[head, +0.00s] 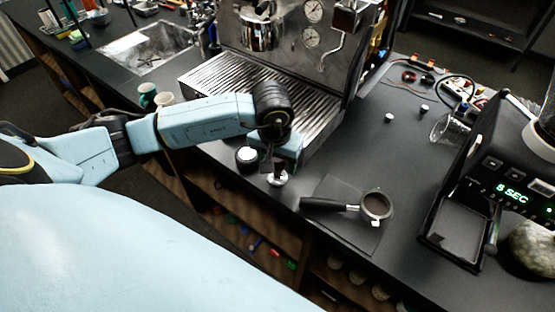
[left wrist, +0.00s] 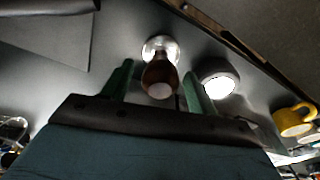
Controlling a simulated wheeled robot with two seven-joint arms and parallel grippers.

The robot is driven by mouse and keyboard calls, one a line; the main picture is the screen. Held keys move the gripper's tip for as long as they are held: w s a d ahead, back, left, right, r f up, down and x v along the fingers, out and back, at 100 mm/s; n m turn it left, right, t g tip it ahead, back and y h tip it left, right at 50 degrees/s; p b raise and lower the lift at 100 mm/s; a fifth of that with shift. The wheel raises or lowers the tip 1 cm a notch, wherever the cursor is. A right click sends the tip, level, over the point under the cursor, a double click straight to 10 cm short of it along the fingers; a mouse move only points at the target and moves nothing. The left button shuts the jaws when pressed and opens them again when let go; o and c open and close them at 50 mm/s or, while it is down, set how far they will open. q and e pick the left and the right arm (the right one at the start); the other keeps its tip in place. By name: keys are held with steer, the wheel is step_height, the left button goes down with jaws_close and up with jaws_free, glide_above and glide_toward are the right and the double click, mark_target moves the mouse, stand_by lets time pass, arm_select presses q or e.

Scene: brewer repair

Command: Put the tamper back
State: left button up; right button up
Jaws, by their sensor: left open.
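The tamper (head: 279,178), with a dark brown handle and a bright metal base, stands on the black counter near its front edge. In the left wrist view the tamper (left wrist: 160,75) shows between the two green fingers of my left gripper (left wrist: 157,72). The fingers are apart on either side of the handle; I cannot tell whether they touch it. In the head view my left gripper (head: 275,163) is low over the counter and partly hidden by its own wrist. A round dark holder with a white top (head: 247,155) sits just left of the tamper. My right gripper is not in view.
A portafilter (head: 374,206) lies on a dark mat (head: 345,232) to the right. The espresso machine's drip tray (head: 225,80) is behind my left wrist. A grinder (head: 480,190) stands at the right. Counter between mat and grinder is clear. Cups (head: 148,95) stand left.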

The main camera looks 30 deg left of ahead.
arm_select(q)
step_height(320, 180, up, 12)
steer(key=s+b, duration=0.1)
steer(key=shift+s+d, duration=0.15)
steer(key=shift+s, duration=0.1)
